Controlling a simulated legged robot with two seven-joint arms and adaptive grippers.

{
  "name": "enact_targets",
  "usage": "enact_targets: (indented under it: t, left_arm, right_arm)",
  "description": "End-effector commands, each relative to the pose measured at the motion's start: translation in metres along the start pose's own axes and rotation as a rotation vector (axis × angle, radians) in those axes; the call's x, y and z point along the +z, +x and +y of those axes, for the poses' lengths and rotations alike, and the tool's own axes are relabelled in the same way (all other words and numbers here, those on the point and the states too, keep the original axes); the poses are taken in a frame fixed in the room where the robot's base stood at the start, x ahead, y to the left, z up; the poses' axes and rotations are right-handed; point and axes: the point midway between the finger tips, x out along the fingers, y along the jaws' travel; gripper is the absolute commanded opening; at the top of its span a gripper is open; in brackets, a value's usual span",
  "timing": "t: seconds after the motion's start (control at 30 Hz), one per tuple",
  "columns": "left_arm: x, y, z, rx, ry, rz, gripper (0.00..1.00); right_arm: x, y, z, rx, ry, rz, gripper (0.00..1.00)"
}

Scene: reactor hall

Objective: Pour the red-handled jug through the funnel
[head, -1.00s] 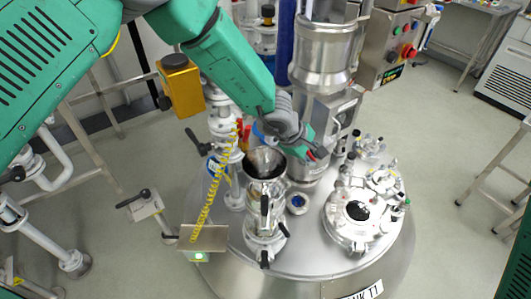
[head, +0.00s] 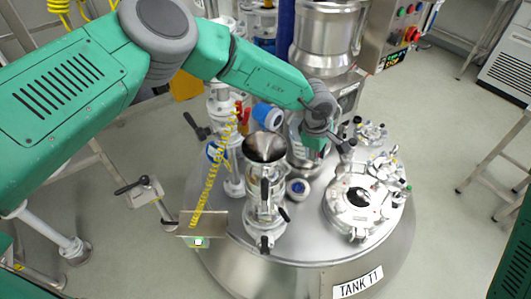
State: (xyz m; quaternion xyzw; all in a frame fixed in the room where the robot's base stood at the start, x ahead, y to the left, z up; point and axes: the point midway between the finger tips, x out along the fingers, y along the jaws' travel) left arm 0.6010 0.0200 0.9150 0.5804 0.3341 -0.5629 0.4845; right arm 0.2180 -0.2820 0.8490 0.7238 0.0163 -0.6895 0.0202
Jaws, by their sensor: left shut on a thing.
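The steel funnel (head: 265,147) stands wide end up on a vertical pipe with black-handled valves, on the tank lid. Its open mouth shows. My left gripper (head: 316,143) is just right of the funnel, at the height of its rim in the picture. It is shut, with a small bit of red at its fingers. The red-handled jug is almost wholly hidden by the gripper and wrist, so its tilt cannot be told. I cannot see anything flowing into the funnel. My right gripper is out of view.
A small box with a green light (head: 198,241) and a yellow coiled cable stand left of the funnel. A blue-capped fitting (head: 266,115) is just behind it. A round hatch (head: 352,203) is at the right on the tank lid (head: 300,240). A large steel vessel (head: 327,35) rises behind.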

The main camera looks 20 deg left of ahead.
Motion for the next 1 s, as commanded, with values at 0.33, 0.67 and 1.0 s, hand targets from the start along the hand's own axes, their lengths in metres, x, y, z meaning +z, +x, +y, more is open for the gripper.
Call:
enact_targets:
  t: [0.33,0.67,1.0]
  left_arm:
    - [-0.001,0.016,0.004,-0.129,-0.01,0.078,0.0]
    - [-0.003,0.015,0.004,-0.183,-0.014,0.105,0.0]
    - [-0.003,0.015,0.004,-0.185,-0.014,0.106,0.0]
  right_arm:
    - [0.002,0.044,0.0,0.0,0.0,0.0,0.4]
    - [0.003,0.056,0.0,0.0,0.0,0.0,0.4]
    - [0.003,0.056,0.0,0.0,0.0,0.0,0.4]
